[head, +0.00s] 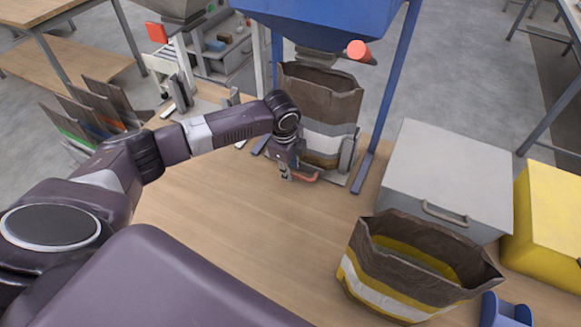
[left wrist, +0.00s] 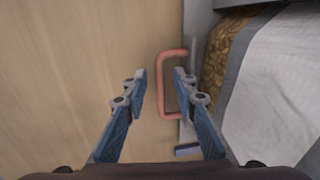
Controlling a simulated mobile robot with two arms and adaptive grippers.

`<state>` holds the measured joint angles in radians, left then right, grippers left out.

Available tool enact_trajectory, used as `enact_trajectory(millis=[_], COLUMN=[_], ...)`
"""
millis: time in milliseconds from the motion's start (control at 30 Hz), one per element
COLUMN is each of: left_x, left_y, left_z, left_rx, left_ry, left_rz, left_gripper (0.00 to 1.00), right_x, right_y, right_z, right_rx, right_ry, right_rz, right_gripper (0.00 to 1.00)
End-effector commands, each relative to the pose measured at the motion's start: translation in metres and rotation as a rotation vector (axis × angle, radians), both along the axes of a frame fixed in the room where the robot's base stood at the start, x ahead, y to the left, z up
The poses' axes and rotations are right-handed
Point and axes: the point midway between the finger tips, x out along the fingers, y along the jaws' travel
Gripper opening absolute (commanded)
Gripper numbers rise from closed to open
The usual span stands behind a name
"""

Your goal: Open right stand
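The right stand (head: 348,155) is a grey holder under the blue hopper (head: 320,18). A brown bag with grey and white bands (head: 322,90) stands upright in it. A red U-shaped handle (head: 306,178) sticks out at the stand's front, and it also shows in the left wrist view (left wrist: 162,88). My left gripper (head: 287,174) is at this handle. In the left wrist view its two blue fingers (left wrist: 161,78) are apart, with the handle's outer bar between them in the picture. I cannot tell whether they touch it. My right gripper is not in view.
Another brown bag with yellow and white bands (head: 370,265) stands open at the front right. Behind it is a grey box with a handle (head: 450,165), beside a yellow box (head: 550,225). Flat bags (head: 100,105) stand at the left. The wooden table's middle (head: 220,205) is clear.

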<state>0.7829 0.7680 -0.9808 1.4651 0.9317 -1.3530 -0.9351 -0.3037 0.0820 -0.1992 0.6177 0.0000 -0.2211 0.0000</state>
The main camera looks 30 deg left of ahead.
Motion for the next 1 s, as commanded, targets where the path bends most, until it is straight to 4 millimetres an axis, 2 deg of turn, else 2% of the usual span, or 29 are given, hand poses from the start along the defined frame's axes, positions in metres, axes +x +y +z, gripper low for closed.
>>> enact_trajectory(millis=[233, 500, 1000], left_x=[0.0003, 0.0003, 0.0013], left_y=[0.0002, 0.0002, 0.0001], left_z=[-0.0016, -0.0013, -0.0007], left_rx=[0.001, 0.000, 0.000], left_ry=[-0.001, -0.001, -0.001], left_rz=[0.000, 0.000, 0.000], left_gripper=[0.26, 0.00, 0.00], right_x=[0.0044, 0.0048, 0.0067], right_y=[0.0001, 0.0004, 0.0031], right_z=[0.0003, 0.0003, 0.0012], right_rx=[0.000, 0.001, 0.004], right_ry=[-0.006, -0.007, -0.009], right_rz=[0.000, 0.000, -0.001], right_gripper=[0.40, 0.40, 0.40])
